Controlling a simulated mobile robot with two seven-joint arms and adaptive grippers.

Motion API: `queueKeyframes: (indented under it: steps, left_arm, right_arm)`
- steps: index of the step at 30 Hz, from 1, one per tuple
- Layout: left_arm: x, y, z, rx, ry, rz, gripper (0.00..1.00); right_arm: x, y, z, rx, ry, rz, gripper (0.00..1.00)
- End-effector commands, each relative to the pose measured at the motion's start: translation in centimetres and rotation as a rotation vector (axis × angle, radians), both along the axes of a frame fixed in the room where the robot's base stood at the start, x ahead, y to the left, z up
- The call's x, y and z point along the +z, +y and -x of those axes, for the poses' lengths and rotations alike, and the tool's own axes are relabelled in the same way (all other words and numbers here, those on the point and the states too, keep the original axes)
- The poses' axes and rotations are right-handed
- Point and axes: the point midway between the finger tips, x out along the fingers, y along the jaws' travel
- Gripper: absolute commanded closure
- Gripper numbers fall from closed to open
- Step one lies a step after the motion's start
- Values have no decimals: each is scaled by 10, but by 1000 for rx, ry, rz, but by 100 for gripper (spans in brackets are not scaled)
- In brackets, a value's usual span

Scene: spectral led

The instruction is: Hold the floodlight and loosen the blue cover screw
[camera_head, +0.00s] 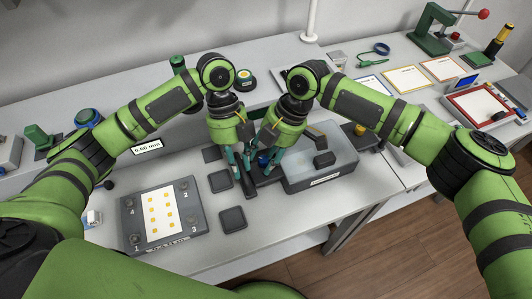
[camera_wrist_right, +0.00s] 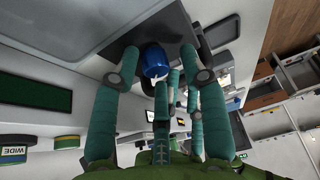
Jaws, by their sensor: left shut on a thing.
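The dark floodlight (camera_head: 268,178) lies on the bench in the middle of the head view, mostly hidden under my two grippers. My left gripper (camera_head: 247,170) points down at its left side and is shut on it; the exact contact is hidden. The blue cover screw (camera_head: 263,161) shows as a small blue spot beside the fingers. In the right wrist view the blue screw (camera_wrist_right: 155,62) is a round blue knob against a dark surface. My right gripper (camera_wrist_right: 160,65) has its fingers spread on both sides of the knob, with visible gaps.
A grey bin (camera_head: 320,180) with a dark block stands just right of the grippers. Dark square pads (camera_head: 232,219) lie to the left and front. A numbered plate (camera_head: 125,205) with yellow dots lies front left.

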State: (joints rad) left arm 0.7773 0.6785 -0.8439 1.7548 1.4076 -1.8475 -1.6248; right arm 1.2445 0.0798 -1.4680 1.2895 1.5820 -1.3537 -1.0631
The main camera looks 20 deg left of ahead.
Motion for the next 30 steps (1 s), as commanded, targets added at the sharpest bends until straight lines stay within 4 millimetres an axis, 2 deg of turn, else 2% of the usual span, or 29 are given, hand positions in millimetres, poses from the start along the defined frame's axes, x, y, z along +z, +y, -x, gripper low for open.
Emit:
queueKeyframes:
  steps: [5,15,21,30]
  left_arm:
    - [1,-2,-2,1,-7,5,100]
    - [1,-1,-1,2,-4,2,100]
    - [0,-1,0,0,-2,1,100]
    - [0,-1,0,-1,0,0,100]
  right_arm:
    - [9,0,-2,1,-1,-7,51]
    - [73,-22,-18,1,-3,-5,51]
    - [101,-33,-25,1,-3,-2,51]
    - [112,-37,-27,0,0,0,51]
